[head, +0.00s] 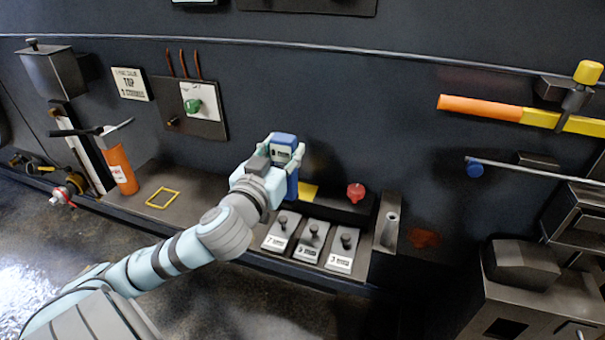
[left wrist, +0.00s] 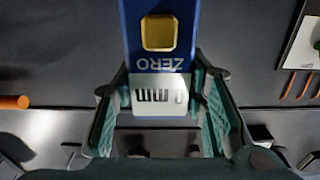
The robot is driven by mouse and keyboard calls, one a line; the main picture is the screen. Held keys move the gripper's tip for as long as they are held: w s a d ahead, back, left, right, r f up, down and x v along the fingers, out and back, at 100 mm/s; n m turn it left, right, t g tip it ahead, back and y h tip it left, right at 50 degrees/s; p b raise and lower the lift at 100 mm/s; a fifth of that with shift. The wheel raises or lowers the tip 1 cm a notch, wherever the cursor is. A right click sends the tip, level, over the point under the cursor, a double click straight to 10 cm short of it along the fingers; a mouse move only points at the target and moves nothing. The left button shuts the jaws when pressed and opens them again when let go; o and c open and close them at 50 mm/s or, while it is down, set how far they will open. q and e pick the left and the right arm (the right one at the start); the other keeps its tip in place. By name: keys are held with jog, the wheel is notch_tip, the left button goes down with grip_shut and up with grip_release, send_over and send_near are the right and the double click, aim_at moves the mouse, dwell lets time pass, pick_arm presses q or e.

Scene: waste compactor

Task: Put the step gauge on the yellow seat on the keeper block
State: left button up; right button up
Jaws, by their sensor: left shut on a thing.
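The step gauge (head: 284,142) is a blue upright body with a pale display face. In the left wrist view the gauge (left wrist: 160,65) shows a yellow button, the word ZERO and a white display. My left gripper (head: 272,150) is shut on it, with one finger on each side (left wrist: 163,100). The yellow seat (head: 309,190) shows just right of the gauge's lower end, on the dark keeper block (head: 335,204). The gauge's lower end is partly hidden by my gripper, and I cannot tell whether it touches anything. My right gripper is not in view.
Several labelled plates with black knobs (head: 313,241) sit in front of the block. A yellow square outline (head: 162,198) and an orange cylinder (head: 121,170) are on the shelf at left.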

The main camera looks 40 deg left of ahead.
pick_arm(q)
jog(key=shift+w+a+f+b, duration=0.1)
jog(key=shift+w+f+b, duration=0.3)
jog(key=shift+b, duration=0.6)
jog(key=x, duration=0.3)
jog(key=p+x, duration=0.1)
jog(key=x, duration=0.2)
jog(key=r+p+x, duration=0.1)
jog(key=x, duration=0.3)
jog(key=shift+s, duration=0.1)
jog(key=f, duration=0.2)
jog(key=f+b, duration=0.1)
jog(key=f, duration=0.1)
jog(key=w+f, duration=0.1)
jog(key=f, duration=0.2)
jog(key=shift+a, duration=0.25)
jog(key=shift+w, duration=0.1)
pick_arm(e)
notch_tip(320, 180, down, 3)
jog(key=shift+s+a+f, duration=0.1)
pick_arm(q)
jog(key=o, duration=1.3)
jog(key=shift+o, duration=0.2)
